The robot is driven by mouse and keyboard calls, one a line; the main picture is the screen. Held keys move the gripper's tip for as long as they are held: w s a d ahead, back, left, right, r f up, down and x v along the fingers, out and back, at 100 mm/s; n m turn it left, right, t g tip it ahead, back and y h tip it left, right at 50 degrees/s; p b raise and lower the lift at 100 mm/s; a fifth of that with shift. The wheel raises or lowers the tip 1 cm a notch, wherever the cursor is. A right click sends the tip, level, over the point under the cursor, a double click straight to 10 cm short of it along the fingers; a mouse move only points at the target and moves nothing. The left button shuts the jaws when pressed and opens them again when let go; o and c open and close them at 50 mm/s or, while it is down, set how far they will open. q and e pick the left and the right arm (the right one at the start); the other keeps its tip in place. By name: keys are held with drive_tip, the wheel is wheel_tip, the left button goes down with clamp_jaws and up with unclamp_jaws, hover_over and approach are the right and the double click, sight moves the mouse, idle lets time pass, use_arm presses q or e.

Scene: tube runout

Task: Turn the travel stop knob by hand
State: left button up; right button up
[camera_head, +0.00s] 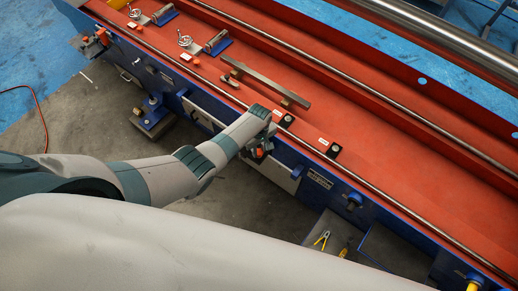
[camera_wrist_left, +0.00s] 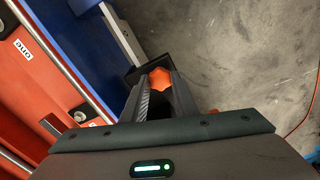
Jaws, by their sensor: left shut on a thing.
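The travel stop knob, a small orange lobed knob (camera_head: 259,152), sits at the front side of the long red and blue machine. In the left wrist view the orange knob (camera_wrist_left: 160,79) shows between the two dark fingers. My left gripper (camera_head: 262,148) reaches the machine's front edge from the left, and its wrist hides part of the knob in the head view. In the left wrist view the left gripper (camera_wrist_left: 158,95) is shut on the knob, with a finger on either side. A dark plate or housing lies behind the knob. My right gripper is not in view.
The red machine bed (camera_head: 400,165) carries a long metal bar (camera_head: 265,80), small handwheels (camera_head: 184,40) and black switch boxes (camera_head: 333,150). A white panel (camera_head: 275,172) is on the blue front. Yellow-handled pliers (camera_head: 320,239) lie in an open tray. Bare concrete floor (camera_head: 235,205) is below.

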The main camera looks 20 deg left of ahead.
use_arm(q)
drive_tip(key=o, duration=0.8)
drive_tip(key=shift+r, duration=0.1)
drive_tip(key=shift+r, duration=0.9)
